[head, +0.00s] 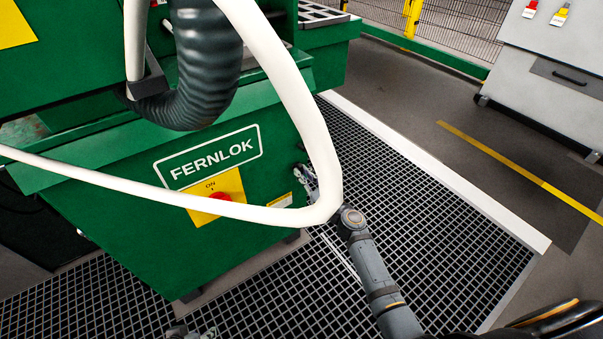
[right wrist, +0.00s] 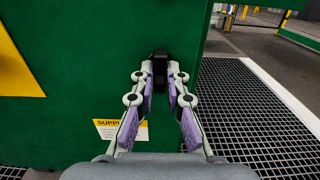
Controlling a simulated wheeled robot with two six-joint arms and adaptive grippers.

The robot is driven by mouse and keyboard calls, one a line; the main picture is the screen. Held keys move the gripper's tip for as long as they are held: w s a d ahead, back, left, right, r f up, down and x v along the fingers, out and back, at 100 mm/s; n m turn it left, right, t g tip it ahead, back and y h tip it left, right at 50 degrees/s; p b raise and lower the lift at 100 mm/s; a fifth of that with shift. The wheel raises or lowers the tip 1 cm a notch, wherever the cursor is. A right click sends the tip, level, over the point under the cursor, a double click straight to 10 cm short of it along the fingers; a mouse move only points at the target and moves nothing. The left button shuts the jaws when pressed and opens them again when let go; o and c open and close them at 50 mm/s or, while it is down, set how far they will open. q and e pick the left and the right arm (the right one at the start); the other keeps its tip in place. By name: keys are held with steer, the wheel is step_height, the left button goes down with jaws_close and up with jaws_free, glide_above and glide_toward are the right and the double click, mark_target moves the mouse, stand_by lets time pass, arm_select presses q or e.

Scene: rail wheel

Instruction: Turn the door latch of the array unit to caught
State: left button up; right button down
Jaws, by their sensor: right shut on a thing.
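The green FERNLOK cabinet (head: 120,190) fills the left half of the head view. A small black latch (right wrist: 160,58) sticks out from its green face near the right edge in the right wrist view. My right gripper (right wrist: 160,76) is shut on the black latch, its two fingertips on either side of it. In the head view my right gripper (head: 308,182) is at the cabinet's right edge, partly hidden by a white hose. The latch's turned position is hard to read. My left gripper (head: 190,331) shows only as a small part at the bottom edge; its fingers are not clear.
A white hose (head: 290,90) and a dark corrugated hose (head: 207,75) hang in front of the cabinet. A red knob (head: 221,197) sits on a yellow plate. Grating floor (head: 420,210) lies open to the right. A grey cabinet (head: 550,70) stands at the upper right.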

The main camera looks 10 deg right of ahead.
steer(key=shift+n+b, duration=1.05)
steer(key=shift+n, duration=1.25)
